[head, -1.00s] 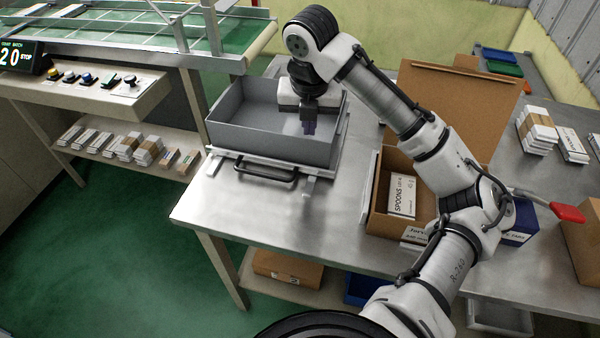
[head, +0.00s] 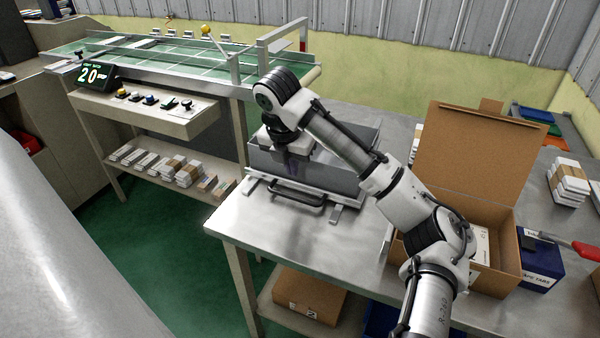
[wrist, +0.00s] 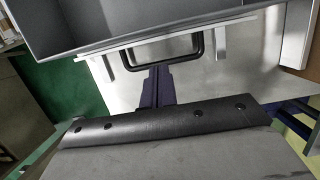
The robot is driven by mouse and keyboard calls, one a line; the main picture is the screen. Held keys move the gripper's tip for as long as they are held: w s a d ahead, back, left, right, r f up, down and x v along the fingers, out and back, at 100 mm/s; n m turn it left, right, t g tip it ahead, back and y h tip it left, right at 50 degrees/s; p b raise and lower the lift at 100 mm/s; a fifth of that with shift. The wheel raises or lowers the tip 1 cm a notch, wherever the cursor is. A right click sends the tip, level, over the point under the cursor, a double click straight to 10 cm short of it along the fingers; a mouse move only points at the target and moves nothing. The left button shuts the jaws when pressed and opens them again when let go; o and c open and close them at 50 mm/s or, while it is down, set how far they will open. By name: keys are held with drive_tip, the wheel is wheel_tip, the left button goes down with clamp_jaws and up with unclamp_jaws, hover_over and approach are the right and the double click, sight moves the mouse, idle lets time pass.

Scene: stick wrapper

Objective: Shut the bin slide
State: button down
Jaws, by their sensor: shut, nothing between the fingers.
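The bin slide is a grey open-topped bin (head: 345,180) on pale metal rails at the table's left end, with a black loop handle (head: 297,197) on its front. In the wrist view the bin (wrist: 130,18) fills the top, and its handle (wrist: 195,48) hangs below the rim. My gripper (head: 293,168) points down by the bin; its dark fingers are shut and empty. In the wrist view the fingertips (wrist: 156,72) appear right at the handle's front bar; I cannot tell whether they touch. My wrist hides part of the bin's left side and inside.
The metal table (head: 265,235) is clear in front of the bin. An open cardboard box (head: 470,150) stands to the right, partly behind my arm, beside a blue box (head: 540,265). A green conveyor (head: 170,55) and button panel (head: 150,105) lie at the left.

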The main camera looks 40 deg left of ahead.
sight(296, 185)
drive_tip(key=x, duration=0.8)
drive_tip(key=shift+w, duration=0.1)
